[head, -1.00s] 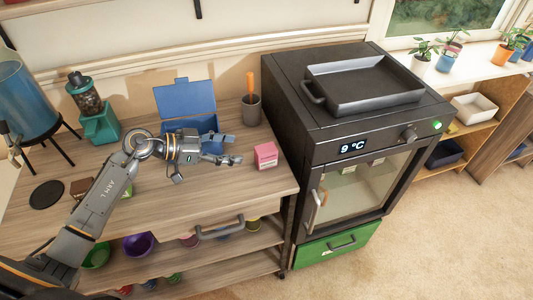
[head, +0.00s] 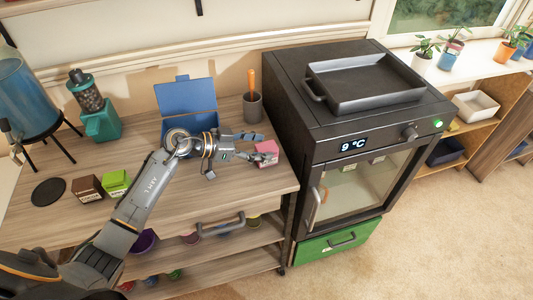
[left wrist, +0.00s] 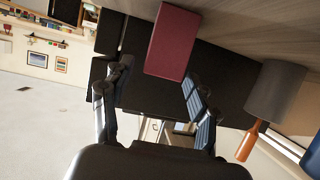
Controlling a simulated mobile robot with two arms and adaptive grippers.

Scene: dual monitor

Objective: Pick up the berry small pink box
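The small pink box (head: 267,147) stands on the wooden counter (head: 235,190) near its right end. My left gripper (head: 264,156) is at the box's left side, its fingers partly covering the box in the head view. In the left wrist view the box (left wrist: 172,42) shows dark red just ahead of the fingertips, nearer the right finger. The two fingers of the left gripper (left wrist: 157,78) are spread apart with a gap between them. I cannot tell whether either finger touches the box. My right gripper is not in view.
An open blue box (head: 188,106) and a grey cup (head: 252,107) with an orange-handled tool stand behind the gripper. The black appliance (head: 330,110) is close on the right, with a tray (head: 362,82) on top. Brown (head: 87,188) and green (head: 116,182) boxes sit at left.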

